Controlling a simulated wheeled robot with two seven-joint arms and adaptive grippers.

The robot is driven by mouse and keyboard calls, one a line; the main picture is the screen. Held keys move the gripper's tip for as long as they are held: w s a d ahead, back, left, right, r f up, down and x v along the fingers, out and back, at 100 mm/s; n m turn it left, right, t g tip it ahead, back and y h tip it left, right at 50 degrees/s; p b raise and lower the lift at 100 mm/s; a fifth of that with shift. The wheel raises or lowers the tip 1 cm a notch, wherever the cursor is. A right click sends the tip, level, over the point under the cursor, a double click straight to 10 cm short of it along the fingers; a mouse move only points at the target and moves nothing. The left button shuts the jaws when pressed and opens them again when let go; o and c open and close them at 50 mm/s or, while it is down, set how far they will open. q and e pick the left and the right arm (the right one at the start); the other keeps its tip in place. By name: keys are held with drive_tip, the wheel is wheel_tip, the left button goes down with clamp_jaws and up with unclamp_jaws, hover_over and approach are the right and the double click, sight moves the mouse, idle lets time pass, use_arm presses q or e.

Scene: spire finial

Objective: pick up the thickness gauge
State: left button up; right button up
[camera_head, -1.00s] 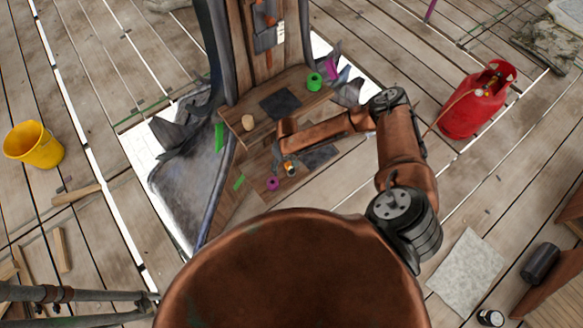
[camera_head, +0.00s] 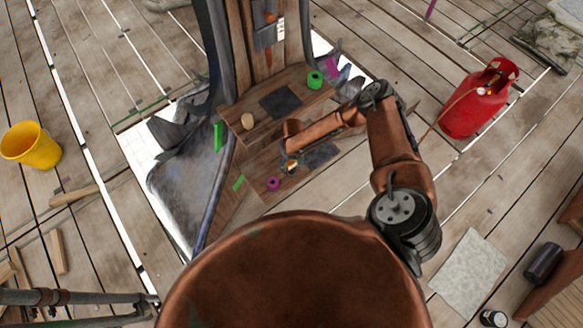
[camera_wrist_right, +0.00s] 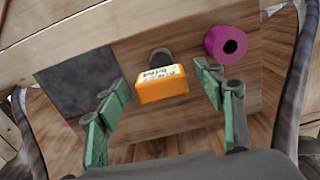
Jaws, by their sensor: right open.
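The thickness gauge appears to be the small orange block with a pale printed face and a dark rounded part behind it (camera_wrist_right: 163,89). It lies on the lower wooden shelf and shows small in the head view (camera_head: 291,167). My right gripper (camera_wrist_right: 162,92) is open, with a green-padded finger on either side of the orange block in the wrist view. I see no contact; the gap in height is unclear. In the head view its forearm partly hides the gripper. My left gripper is not in view.
A magenta roll (camera_wrist_right: 230,43) lies close to the right finger in the wrist view. A dark square mat (camera_wrist_right: 77,82) is at left. The upper shelf holds a green roll (camera_head: 314,80) and a tan cylinder (camera_head: 248,121). A red gas cylinder (camera_head: 474,105) stands right.

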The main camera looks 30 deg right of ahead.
drive_tip(key=shift+r, duration=0.1)
drive_tip(key=shift+c, duration=0.3)
drive_tip(key=c, duration=1.3)
drive_tip(key=shift+r, duration=0.1)
